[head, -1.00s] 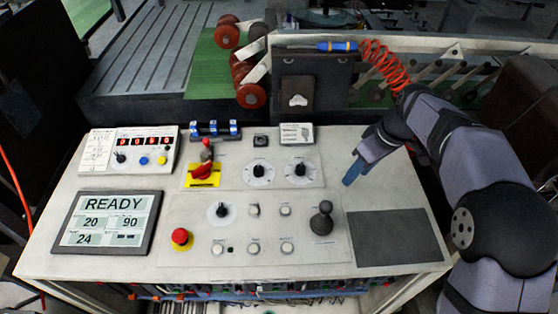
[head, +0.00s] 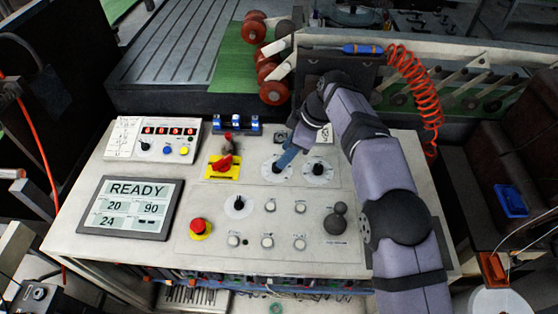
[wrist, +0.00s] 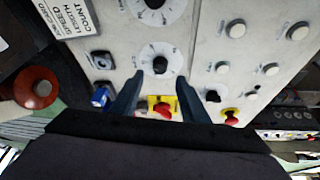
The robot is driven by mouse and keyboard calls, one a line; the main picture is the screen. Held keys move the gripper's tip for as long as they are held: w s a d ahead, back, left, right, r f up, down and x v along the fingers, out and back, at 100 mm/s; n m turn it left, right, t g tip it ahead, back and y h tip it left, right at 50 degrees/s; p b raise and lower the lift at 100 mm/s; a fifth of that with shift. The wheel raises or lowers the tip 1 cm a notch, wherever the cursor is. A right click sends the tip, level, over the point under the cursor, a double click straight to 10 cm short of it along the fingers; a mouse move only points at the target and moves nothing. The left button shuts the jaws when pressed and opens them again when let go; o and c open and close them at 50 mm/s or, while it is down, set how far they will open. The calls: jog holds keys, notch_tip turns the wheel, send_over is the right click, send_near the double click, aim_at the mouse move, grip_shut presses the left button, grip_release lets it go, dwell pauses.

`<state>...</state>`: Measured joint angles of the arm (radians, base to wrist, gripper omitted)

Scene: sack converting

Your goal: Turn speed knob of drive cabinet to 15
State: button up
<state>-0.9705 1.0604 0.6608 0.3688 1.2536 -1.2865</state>
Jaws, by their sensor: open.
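The pale control console (head: 190,255) carries two round white dials with black knobs at its upper right. My gripper (head: 287,158) is over the left dial's knob (head: 276,168); its blue fingers are open. In the wrist view, my gripper (wrist: 159,78) has its fingers apart, with that black knob (wrist: 160,65) just beyond and between their tips; contact cannot be told. The right dial's knob (head: 318,168) stands beside it and shows at the wrist view's top edge (wrist: 154,3). Another black knob (head: 238,203) sits lower left. Dial labels are too small to read.
A red switch on a yellow plate (head: 222,166) is left of the dials. A red emergency button (head: 198,227), several push buttons and a black joystick (head: 335,222) lie nearer the front.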

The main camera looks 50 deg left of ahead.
jog(key=shift+p+x, duration=1.2)
jog(key=shift+x, duration=1.85)
grip_shut()
